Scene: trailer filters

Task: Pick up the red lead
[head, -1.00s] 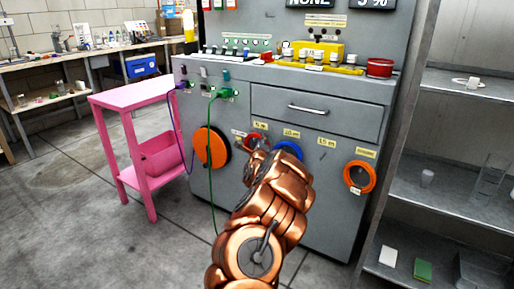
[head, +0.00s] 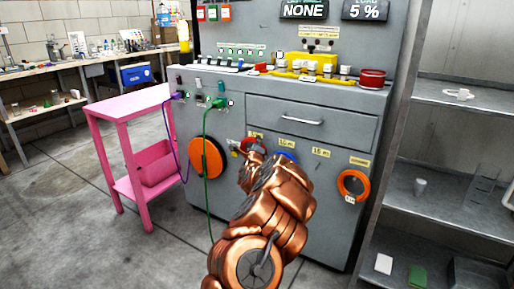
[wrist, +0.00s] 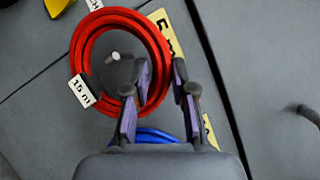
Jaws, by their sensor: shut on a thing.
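The red lead (wrist: 84,45) is a coil with a white tag reading "15 m" in the wrist view. It is near the grey cabinet front, beside a yellow label. My gripper (wrist: 162,72) is shut on the right side of the coil, with one finger inside the ring and one outside. In the head view, my copper-coloured arm covers most of the red lead (head: 257,146) and hides the fingers. I cannot tell whether the coil still touches its hook.
A blue coil (wrist: 155,135) is just below the gripper. On the cabinet (head: 330,190) are an orange coil (head: 354,185) and a black-orange coil (head: 206,158), with a green lead (head: 207,185) hanging down. A pink stand (head: 125,108) is left, metal shelves (head: 440,190) right.

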